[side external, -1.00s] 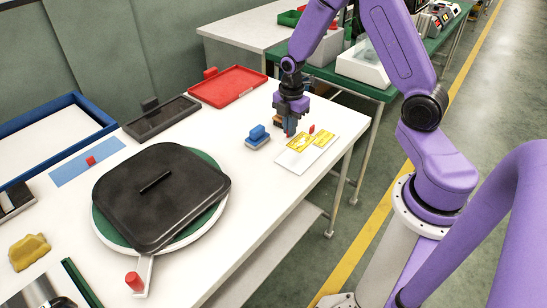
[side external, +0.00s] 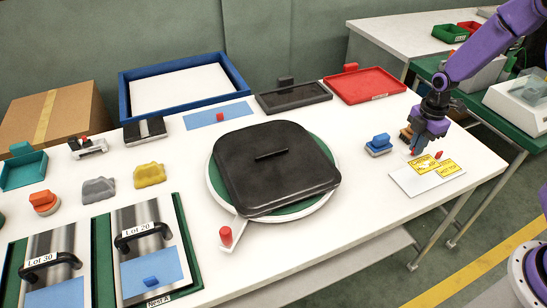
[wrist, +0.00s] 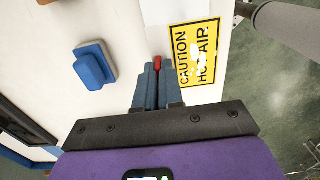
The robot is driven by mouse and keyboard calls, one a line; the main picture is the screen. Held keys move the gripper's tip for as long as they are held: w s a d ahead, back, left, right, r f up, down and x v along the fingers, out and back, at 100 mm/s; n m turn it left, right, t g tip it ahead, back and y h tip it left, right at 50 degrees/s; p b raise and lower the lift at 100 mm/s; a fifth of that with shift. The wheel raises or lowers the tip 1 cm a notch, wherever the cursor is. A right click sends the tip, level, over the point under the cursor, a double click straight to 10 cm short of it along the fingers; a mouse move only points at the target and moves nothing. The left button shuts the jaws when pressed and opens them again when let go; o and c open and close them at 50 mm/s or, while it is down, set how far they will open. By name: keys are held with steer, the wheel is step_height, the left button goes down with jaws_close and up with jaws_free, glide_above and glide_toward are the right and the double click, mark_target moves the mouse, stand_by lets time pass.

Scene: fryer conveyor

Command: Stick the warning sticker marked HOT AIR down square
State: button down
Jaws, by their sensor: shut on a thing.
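The yellow HOT AIR sticker (wrist: 195,57) has a black border and lies by my gripper's fingertips, partly washed out by white glare. It also shows in the side view (side external: 422,164) on a white backing sheet (side external: 408,182). A second yellow sticker (side external: 447,169), which seems to read HOT TOP, lies to its right with a red tab (side external: 439,155). My gripper (wrist: 158,68) is shut on a small red tab (wrist: 158,61) at the HOT AIR sticker's left edge. In the side view my gripper (side external: 416,149) is low over the sheet. Whether the sticker is lifted is unclear.
A blue-handled block (side external: 378,145) stands left of the sheet, with an orange-brown block (side external: 406,133) behind. A large black lidded pan (side external: 280,185) sits on a green turntable (side external: 222,200) mid-table. Red (side external: 375,85) and dark (side external: 290,97) trays stand behind. The table's front edge is near the sheet.

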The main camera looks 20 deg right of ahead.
stand_by(0.3)
steer(key=w+a+r, duration=0.1)
steer(key=w+a, duration=0.3)
steer(key=a, duration=0.4)
steer(key=w+a+r, duration=0.2)
steer(key=w+a, duration=0.2)
steer(key=a, duration=0.5)
steer(key=w+a+r, duration=0.1)
steer(key=w+a, duration=0.3)
steer(key=a, duration=0.5)
steer(key=shift+a+r, duration=0.1)
steer(key=shift+r, duration=0.05)
steer(key=a+r, duration=0.2)
steer(key=a, duration=0.8)
glide_above(280, 169)
steer(key=shift+f, duration=3.3)
steer(key=shift+f, duration=0.65)
